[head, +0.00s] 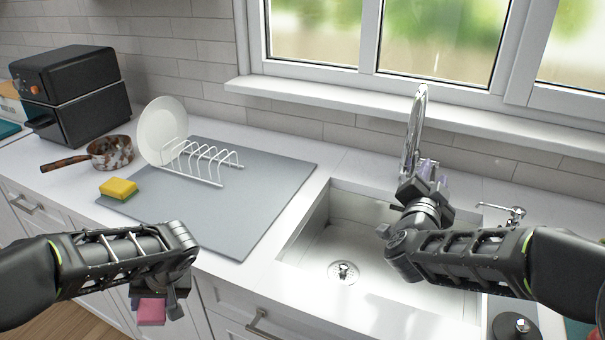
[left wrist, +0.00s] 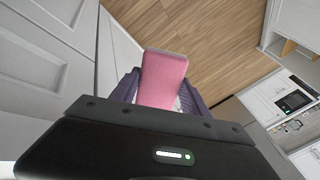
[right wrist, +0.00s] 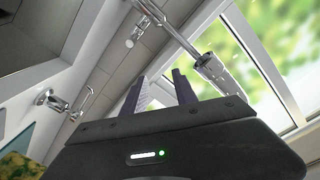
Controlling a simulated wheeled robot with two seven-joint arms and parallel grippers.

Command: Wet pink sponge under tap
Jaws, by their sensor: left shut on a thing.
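The pink sponge (head: 151,311) is held in my left gripper (head: 157,295), low in front of the counter's front edge. In the left wrist view the sponge (left wrist: 163,78) sticks out between the two fingers above the wooden floor. The chrome tap (head: 414,135) arches at the back of the sink (head: 335,245); no water shows. My right gripper (head: 425,180) is by the tap, partly hidden behind its own wrist. In the right wrist view its fingers (right wrist: 160,92) are apart with nothing between them, and the tap spout (right wrist: 208,66) is beside them.
A small chrome lever (head: 514,213) stands right of the sink. A grey mat (head: 250,180) left of the sink bears a white dish rack (head: 205,160) with a plate (head: 162,128) and a yellow sponge (head: 118,188). A pan (head: 110,152) and black appliance (head: 75,90) are further left.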

